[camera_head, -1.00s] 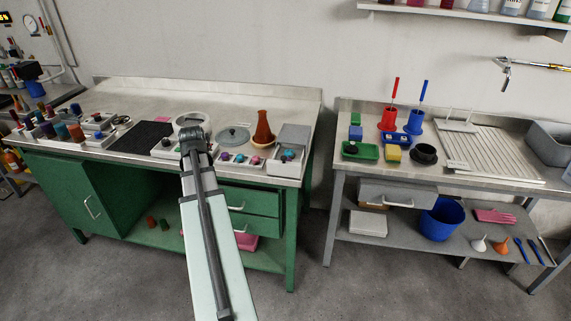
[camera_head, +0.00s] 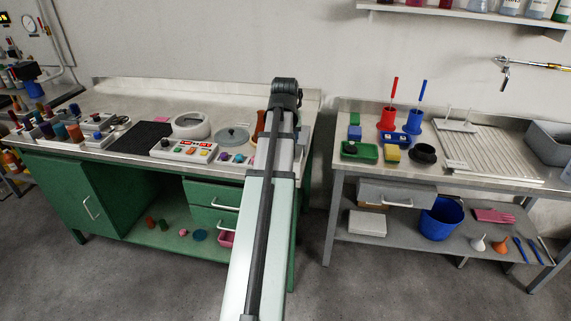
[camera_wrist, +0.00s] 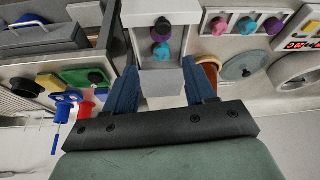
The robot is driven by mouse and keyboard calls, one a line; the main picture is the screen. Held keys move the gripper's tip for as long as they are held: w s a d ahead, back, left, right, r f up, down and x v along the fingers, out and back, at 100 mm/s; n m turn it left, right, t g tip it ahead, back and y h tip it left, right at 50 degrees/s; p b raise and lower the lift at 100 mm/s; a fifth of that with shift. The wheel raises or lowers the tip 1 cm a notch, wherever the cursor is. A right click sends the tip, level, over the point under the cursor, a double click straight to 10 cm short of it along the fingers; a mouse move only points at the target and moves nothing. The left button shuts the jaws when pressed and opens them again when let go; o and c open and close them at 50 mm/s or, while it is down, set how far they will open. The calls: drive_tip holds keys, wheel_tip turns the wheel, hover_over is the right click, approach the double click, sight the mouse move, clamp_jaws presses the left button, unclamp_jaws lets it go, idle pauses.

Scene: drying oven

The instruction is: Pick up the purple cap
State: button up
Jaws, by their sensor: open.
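The purple cap (camera_wrist: 272,26) sits at one end of a white strip (camera_wrist: 234,14), with a teal cap (camera_wrist: 246,26) and a pink cap (camera_wrist: 217,26) beside it. In the head view the purple cap (camera_head: 224,156) is on the green bench, left of my arm. My gripper (camera_wrist: 160,72) is open and empty, its two blue fingers apart. It is beside the strip, over the end of a pale grey holder (camera_wrist: 142,16). My arm hides this holder's contents in the head view.
The dark mat (camera_head: 141,137) is clear. A gap separates this bench from the right-hand table (camera_head: 465,180).

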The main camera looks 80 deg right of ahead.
drive_tip(key=x, duration=0.7)
drive_tip(key=shift+f, duration=0.2)
drive_tip(key=shift+x, duration=3.05)
drive_tip(key=shift+a+f, duration=0.1)
drive_tip(key=shift+a, duration=0.1)
drive_tip(key=c, duration=0.8)
